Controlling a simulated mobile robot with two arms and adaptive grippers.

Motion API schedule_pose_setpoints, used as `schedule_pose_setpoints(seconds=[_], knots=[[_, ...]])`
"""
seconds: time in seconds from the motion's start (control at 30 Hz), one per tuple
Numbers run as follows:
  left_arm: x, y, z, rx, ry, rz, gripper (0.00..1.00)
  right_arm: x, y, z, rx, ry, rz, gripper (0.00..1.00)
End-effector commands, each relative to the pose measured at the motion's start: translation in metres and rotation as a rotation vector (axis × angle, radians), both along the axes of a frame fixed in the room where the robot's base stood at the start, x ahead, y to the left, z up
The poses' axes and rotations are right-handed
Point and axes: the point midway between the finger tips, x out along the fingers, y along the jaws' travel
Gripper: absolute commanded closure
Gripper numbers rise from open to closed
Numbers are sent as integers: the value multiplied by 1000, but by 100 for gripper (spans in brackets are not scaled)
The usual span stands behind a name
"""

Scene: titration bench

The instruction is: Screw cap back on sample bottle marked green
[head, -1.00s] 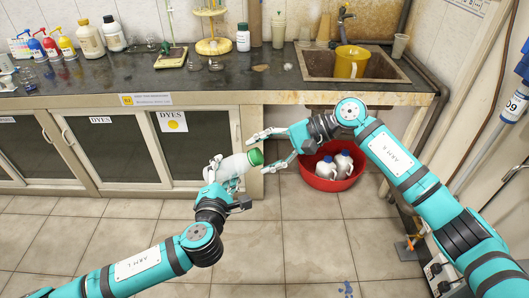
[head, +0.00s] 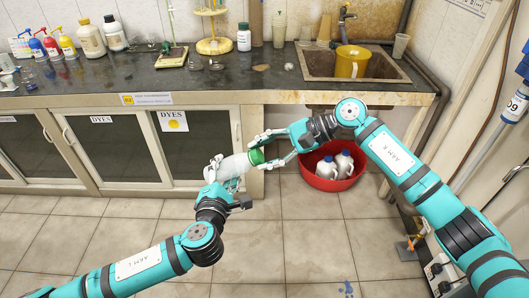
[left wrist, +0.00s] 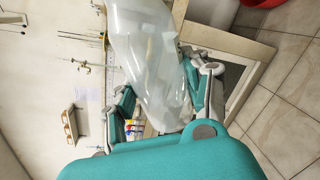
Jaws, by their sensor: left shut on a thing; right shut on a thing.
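A translucent white sample bottle (head: 233,166) is held in the air in front of the bench by my left gripper (head: 224,170), which is shut around its body. The bottle is tilted, its capped end pointing right and slightly up. It also fills the middle of the left wrist view (left wrist: 150,65). The green cap (head: 256,156) is at the bottle's right end. My right gripper (head: 268,151) is shut on the green cap, its fingers above and below it. Whether the threads are engaged cannot be seen.
The bench top (head: 150,77) behind carries several bottles, a yellow stand (head: 214,46) and a sink with a yellow jug (head: 351,61). A red tub (head: 336,180) with white jugs stands on the floor beneath my right arm.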

Motion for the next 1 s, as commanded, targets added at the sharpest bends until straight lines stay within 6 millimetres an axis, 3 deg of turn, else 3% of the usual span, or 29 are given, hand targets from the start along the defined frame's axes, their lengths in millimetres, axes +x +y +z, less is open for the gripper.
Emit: schedule_pose_setpoints(seconds=[0.7,1.0], knots=[[0,0,0,0,-1,0,97,0,0,0,1,1024,-589,98],[0,0,0,0,-1,0,97,0,1,0,2,1127,-646,98]])
